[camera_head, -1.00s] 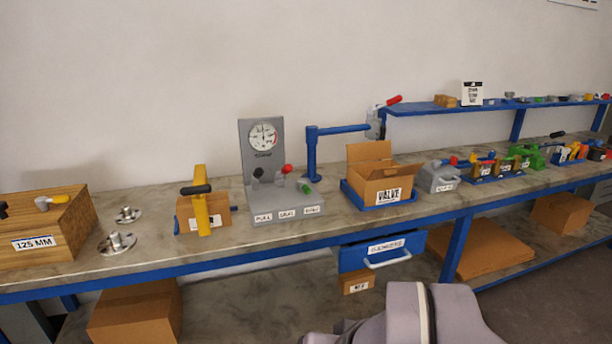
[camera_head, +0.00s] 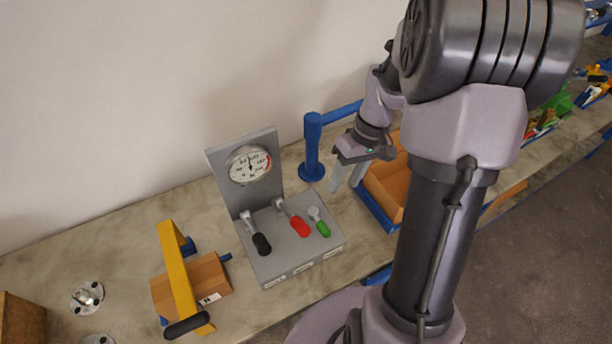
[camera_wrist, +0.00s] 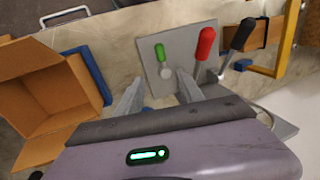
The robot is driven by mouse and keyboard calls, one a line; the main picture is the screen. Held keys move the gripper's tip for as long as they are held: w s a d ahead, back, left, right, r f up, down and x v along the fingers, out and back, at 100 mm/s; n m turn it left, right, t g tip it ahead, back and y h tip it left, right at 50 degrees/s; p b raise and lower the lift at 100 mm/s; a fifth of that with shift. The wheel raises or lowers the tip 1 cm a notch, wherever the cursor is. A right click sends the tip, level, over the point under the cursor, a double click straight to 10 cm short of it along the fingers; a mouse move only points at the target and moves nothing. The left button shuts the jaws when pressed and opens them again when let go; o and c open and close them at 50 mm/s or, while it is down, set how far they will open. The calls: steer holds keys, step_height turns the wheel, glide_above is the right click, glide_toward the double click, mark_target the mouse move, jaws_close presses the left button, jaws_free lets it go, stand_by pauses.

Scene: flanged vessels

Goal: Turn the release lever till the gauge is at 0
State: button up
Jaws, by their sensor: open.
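The grey lever stand (camera_head: 285,262) carries a round white gauge (camera_head: 249,165) on its upright plate. The gauge needle points roughly upward; its figures are too small to read surely. The front labels are unreadable here, so I cannot tell which is the release lever. My gripper (camera_head: 346,180) is open and empty, above and to the right of the stand.
A blue post (camera_head: 312,145) with a side arm stands behind the stand. An open cardboard box (camera_wrist: 40,95) sits in a blue tray to the right.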

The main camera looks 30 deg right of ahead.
mark_target(326, 228)
steer(key=b+x, duration=0.1)
steer(key=x, duration=0.4)
steer(key=b+x, duration=0.2)
steer(key=x, duration=0.4)
steer(key=s+b+x, duration=0.1)
steer(key=x, duration=0.5)
steer(key=shift+a, duration=0.1)
jaws_close()
stand_by(0.5)
